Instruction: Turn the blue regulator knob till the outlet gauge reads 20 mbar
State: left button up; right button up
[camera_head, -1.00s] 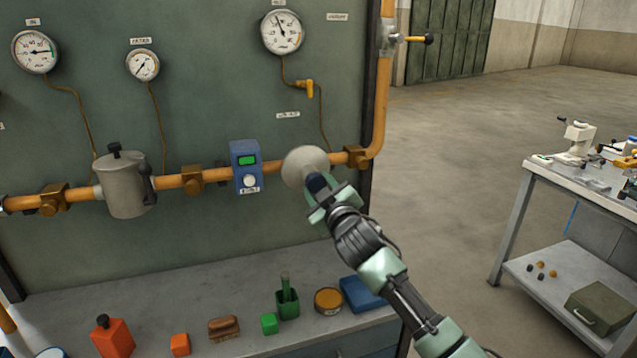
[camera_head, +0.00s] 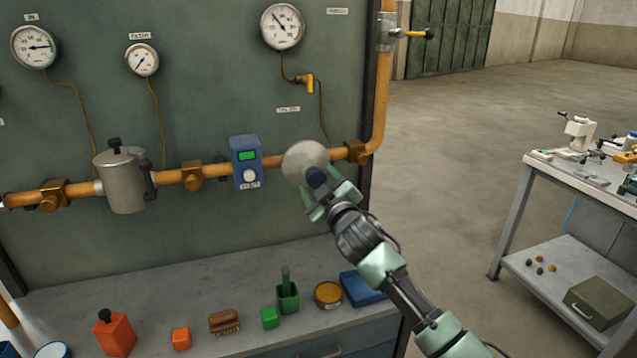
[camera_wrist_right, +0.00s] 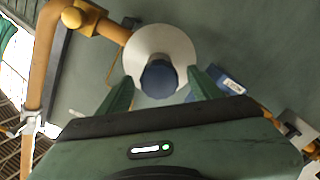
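The blue regulator knob (camera_head: 316,177) sits at the front of a round pale grey regulator body (camera_head: 304,160) on the orange pipe. In the right wrist view the knob (camera_wrist_right: 159,80) is between my two fingers, with a gap on each side. My right gripper (camera_head: 328,193) is open at the knob and partly hides it in the head view. The dial gauge (camera_head: 282,27) above the regulator has its needle pointing up and left; its figures are too small to read surely. My left gripper is not in view.
A blue box with a green display (camera_head: 246,161) is left of the regulator. Two other gauges (camera_head: 34,46) hang at left. The bench (camera_head: 265,340) below carries several small items. Open floor lies to the right, before a side table (camera_head: 590,190).

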jog(key=b+v, duration=0.1)
jog(key=v, duration=0.6)
jog(key=shift+s+d, duration=0.15)
jog(key=shift+s, duration=0.2)
